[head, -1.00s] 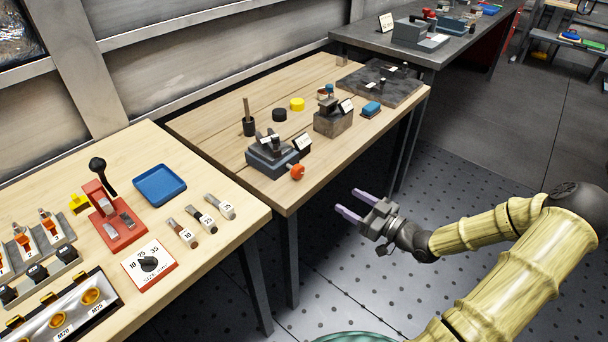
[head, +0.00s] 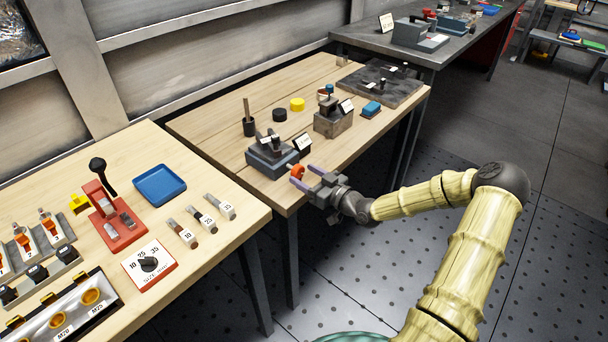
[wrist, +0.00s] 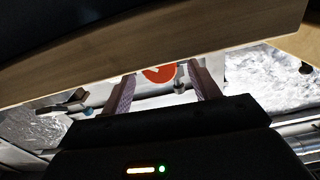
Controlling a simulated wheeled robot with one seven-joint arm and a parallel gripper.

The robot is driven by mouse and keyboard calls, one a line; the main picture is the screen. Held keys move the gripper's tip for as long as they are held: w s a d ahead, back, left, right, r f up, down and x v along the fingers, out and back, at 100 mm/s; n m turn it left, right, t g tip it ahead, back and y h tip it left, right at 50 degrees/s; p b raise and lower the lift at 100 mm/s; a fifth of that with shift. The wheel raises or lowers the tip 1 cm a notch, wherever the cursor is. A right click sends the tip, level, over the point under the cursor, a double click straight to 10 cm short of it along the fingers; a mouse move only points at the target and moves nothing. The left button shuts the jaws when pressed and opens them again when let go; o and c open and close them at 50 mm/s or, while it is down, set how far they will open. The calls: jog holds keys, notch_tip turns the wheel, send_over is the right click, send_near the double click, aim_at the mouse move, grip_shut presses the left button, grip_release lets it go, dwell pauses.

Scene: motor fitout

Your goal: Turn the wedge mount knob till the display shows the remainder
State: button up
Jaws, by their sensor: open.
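The wedge mount (head: 270,157) is a dark grey block on the middle wooden table. Its orange-red knob (head: 297,171) sticks out at its front right. A small display (head: 302,142) stands beside the mount; its text is too small to read. My gripper (head: 303,177) is open at the table's front edge, with its purple fingers at the knob. In the wrist view the red knob (wrist: 160,74) shows partly between the two fingers (wrist: 161,88), beyond the tips. I cannot tell whether a finger touches it.
A block with a card (head: 333,122), a blue item (head: 371,109), a yellow cylinder (head: 297,104) and a black cylinder (head: 279,115) stand on the same table. The near left table (head: 215,255) carries a dial, a blue tray and several tools.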

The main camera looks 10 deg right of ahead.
jog(key=shift+w+a, duration=0.35)
jog(key=shift+w, duration=0.2)
jog(key=c, duration=1)
jog(key=m+p, duration=0.1)
jog(key=m, duration=0.3)
jog(key=shift+m, duration=0.3)
